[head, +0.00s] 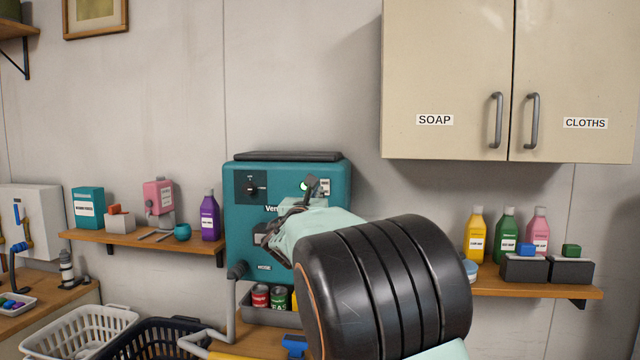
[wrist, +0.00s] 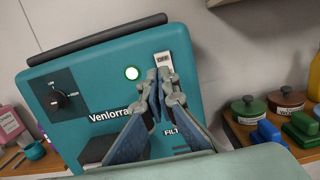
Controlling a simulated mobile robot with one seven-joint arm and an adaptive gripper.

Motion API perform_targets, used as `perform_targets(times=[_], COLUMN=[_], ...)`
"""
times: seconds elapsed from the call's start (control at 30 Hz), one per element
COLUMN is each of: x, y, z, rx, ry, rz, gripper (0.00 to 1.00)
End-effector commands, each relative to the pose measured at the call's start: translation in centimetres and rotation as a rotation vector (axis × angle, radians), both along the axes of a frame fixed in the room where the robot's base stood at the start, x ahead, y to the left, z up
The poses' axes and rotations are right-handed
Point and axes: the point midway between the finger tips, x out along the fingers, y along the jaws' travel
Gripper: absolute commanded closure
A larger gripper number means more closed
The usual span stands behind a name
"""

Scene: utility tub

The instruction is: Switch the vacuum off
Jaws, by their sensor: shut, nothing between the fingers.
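The vacuum is a teal wall box (head: 240,215) marked "Venlorra…", with a dark top bar. It also fills much of the wrist view (wrist: 85,130). A black dial (wrist: 58,98) is at the left of the face. My gripper (wrist: 160,82) is shut and empty, fingertips in front of the plate's lower part; I cannot tell whether they touch it. In the head view my gripper (head: 312,184) partly covers the face.
A left shelf (head: 140,242) holds a purple bottle (head: 210,218) and other items. A right shelf (head: 540,288) holds bottles and dark boxes. A wall cabinet (head: 450,75) hangs upper right. A hose (head: 235,300) and baskets (head: 90,325) are below left.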

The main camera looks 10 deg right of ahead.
Motion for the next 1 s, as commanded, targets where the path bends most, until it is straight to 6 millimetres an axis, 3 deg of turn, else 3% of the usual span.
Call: perform_targets(times=[0.2,0.4,1.0], x=[3.4,5.3,6.2], y=[-1.2,-1.7,-2.0], z=[0.7,0.8,0.8], rx=[-0.001,0.000,0.001], ry=[0.001,0.000,0.000], rz=[-0.001,0.000,0.000], gripper=[1.00,1.00,1.00])
